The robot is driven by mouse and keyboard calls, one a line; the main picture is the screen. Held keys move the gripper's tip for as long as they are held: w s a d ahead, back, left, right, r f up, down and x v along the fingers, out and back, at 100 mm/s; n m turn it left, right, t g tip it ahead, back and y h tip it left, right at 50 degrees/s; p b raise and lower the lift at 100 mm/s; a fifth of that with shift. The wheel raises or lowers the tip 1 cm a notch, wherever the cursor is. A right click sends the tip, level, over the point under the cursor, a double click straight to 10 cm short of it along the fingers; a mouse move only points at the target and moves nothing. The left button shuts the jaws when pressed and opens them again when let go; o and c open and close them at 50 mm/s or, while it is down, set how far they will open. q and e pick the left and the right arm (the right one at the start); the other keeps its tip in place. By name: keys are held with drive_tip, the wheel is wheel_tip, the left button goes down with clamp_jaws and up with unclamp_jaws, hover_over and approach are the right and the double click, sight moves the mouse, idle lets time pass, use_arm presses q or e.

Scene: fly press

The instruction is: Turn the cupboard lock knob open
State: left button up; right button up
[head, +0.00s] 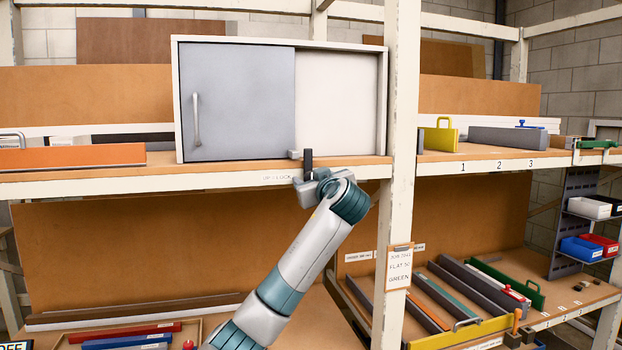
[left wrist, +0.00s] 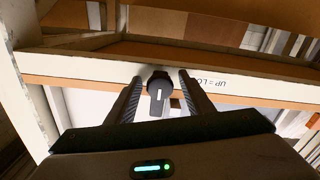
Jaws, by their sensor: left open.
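The lock knob (left wrist: 158,92) is black with a white line on its handle, on the white shelf edge. In the left wrist view, its handle points toward the bottom of the picture, and the printed lock label (left wrist: 228,83) beside it appears upside down. My left gripper (left wrist: 160,77) is open, with one finger on each side of the knob and a visible gap on both sides. My right gripper is not in view.
The cupboard's grey sliding door (head: 245,110) covers its left half. A white upright post (head: 402,120) stands just right of my gripper. A yellow holder (head: 440,138) and grey blocks stand right on the shelf. A lower shelf holds several bars and tools.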

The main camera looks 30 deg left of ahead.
use_arm(q)
clamp_jaws()
